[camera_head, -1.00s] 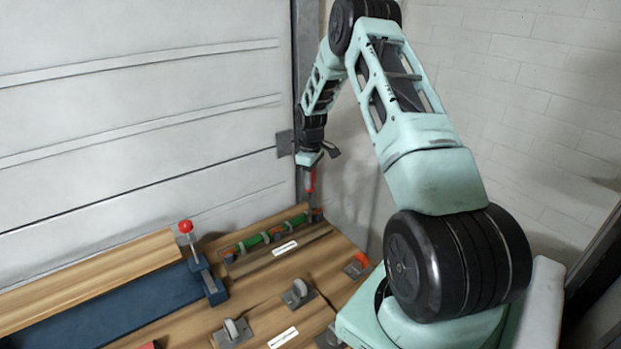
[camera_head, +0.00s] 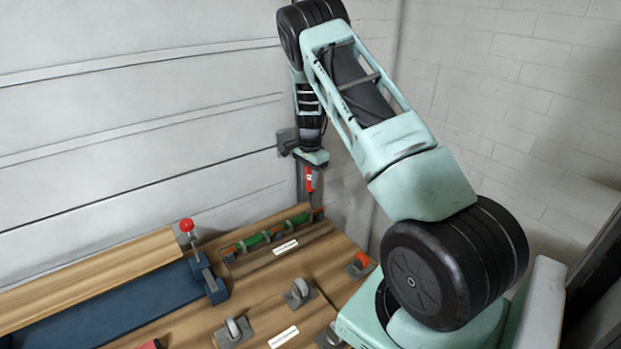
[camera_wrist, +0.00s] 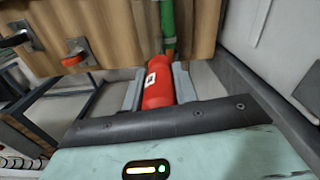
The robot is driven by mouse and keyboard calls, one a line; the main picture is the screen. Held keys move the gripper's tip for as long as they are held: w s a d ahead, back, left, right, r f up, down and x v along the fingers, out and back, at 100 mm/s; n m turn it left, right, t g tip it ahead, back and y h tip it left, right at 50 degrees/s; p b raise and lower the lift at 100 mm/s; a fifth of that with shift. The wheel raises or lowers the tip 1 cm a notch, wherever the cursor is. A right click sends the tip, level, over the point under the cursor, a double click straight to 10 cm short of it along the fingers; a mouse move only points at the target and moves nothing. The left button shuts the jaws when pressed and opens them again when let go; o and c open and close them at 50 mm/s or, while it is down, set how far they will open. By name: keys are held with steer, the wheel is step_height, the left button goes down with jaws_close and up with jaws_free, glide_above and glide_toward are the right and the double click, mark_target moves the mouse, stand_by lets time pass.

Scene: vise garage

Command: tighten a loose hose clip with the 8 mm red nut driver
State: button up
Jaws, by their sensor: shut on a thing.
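My gripper (camera_head: 311,168) hangs over the far right end of the bench. It is shut on the red nut driver (camera_head: 309,181), which points down. In the wrist view the driver's red handle (camera_wrist: 158,92), with a white label, sits between the two grey fingers. The driver's shaft and tip are hard to make out. The green hose (camera_head: 256,239) lies along a wooden block at the back of the bench, with several clips along it. Its right end is below the driver. The green hose (camera_wrist: 168,22) also shows beyond the handle in the wrist view. I cannot tell which clip is loose.
A blue vise (camera_head: 100,305) with a red-knobbed lever (camera_head: 187,226) lies on the left. Two grey-handled clamps (camera_head: 299,291) and an orange-handled one (camera_head: 359,263) stand on the bench in front of the hose. A garage door (camera_head: 130,110) rises close behind the bench.

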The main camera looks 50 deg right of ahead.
steer(key=shift+m, duration=1.2)
steer(key=shift+r, duration=0.1)
steer(key=shift+r+p, duration=0.35)
steer(key=shift+r, duration=0.1)
